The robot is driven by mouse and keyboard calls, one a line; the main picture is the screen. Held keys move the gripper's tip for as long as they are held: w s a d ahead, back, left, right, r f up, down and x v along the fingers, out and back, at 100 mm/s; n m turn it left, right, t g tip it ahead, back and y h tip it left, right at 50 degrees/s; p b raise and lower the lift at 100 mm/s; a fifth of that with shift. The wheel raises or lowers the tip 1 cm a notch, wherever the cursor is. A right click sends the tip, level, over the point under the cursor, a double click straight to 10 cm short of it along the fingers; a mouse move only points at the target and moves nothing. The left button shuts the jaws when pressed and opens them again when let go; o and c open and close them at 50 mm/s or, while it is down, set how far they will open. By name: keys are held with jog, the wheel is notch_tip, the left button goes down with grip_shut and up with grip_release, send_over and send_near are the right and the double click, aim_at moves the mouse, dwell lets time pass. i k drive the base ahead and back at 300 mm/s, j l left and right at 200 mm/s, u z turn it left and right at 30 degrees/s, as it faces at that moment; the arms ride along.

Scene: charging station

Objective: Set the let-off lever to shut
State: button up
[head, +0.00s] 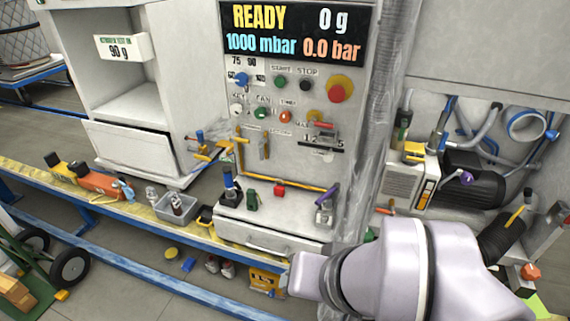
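The charging station's grey panel (280,120) stands upright in the middle of the head view. No label naming the let-off lever is readable, so I cannot tell which handle it is. A small lever with a purple handle (328,195) stands at the panel's lower right, on a metal fitting at the end of a yellow pipe (285,180). Another purple handle (466,178) sits by the black cylinder at the right. A yellow upright handle (239,147) is on the panel's left. Lilac-grey links of my arm fill the lower right; my gripper's fingers do not show.
The display (295,32) reads READY, 0 g, 1000 mbar and 0.0 bar. Knobs and a red button (337,92) sit below it. A drawer unit (265,237), a grey bin (175,207) and tools crowd the bench. A hand truck wheel (70,267) stands at lower left.

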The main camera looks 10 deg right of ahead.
aim_at(261, 144)
jog(key=i+j, duration=0.2)
jog(key=j, duration=0.15)
jog(key=i+j, duration=0.15)
jog(key=j, duration=0.15)
jog(key=i+j, duration=0.2)
jog(key=j, duration=0.15)
